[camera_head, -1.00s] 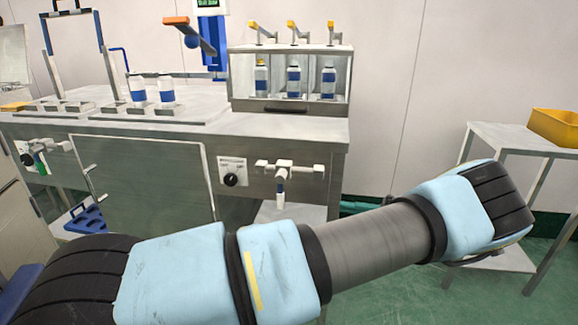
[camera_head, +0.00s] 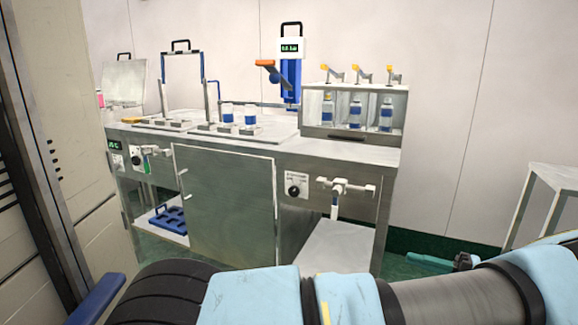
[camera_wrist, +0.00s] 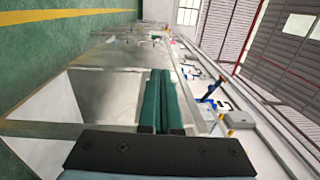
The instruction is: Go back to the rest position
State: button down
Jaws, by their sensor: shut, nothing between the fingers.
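My gripper (camera_wrist: 161,102) shows in the wrist view with its two green fingers side by side, shut and empty. Nothing touches the fingertips. The wrist view is turned on its side, with the steel bench (camera_wrist: 105,95) beyond the fingers. In the head view my arm, black and light blue with a grey tube, lies across the bottom right, in front of the steel workbench (camera_head: 225,195).
The bench carries small blue-and-white bottles (camera_head: 250,115), a glass-fronted cabinet (camera_head: 352,132) with more bottles, and a blue press (camera_head: 291,80). A pale cabinet (camera_head: 75,200) stands close at left. A grey table (camera_head: 550,180) stands at right. Green floor lies between.

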jog(key=w+a+g+h, duration=0.3)
jog(key=w+a+g, duration=0.35)
jog(key=a, duration=0.65)
jog(key=s+a+r+n+g+h, duration=0.1)
jog(key=a+r+n+g+h, duration=0.2)
jog(key=a+h, duration=0.8)
jog(key=s+a+r+t+h, duration=0.2)
jog(key=s+a+r, duration=0.15)
jog(key=a, duration=0.25)
jog(key=s+a+r+t+h, duration=0.1)
jog(key=s+a+r, duration=0.1)
jog(key=s+a, duration=0.4)
notch_tip(320, 180, up, 15)
jog(key=w+p, duration=0.1)
jog(key=p, duration=1.3)
jog(key=shift+a+f+n, duration=0.15)
jog(key=shift+a+n, duration=0.2)
jog(key=shift+n, duration=0.05)
jog(key=shift+w+t, duration=0.1)
jog(key=shift+t, duration=0.15)
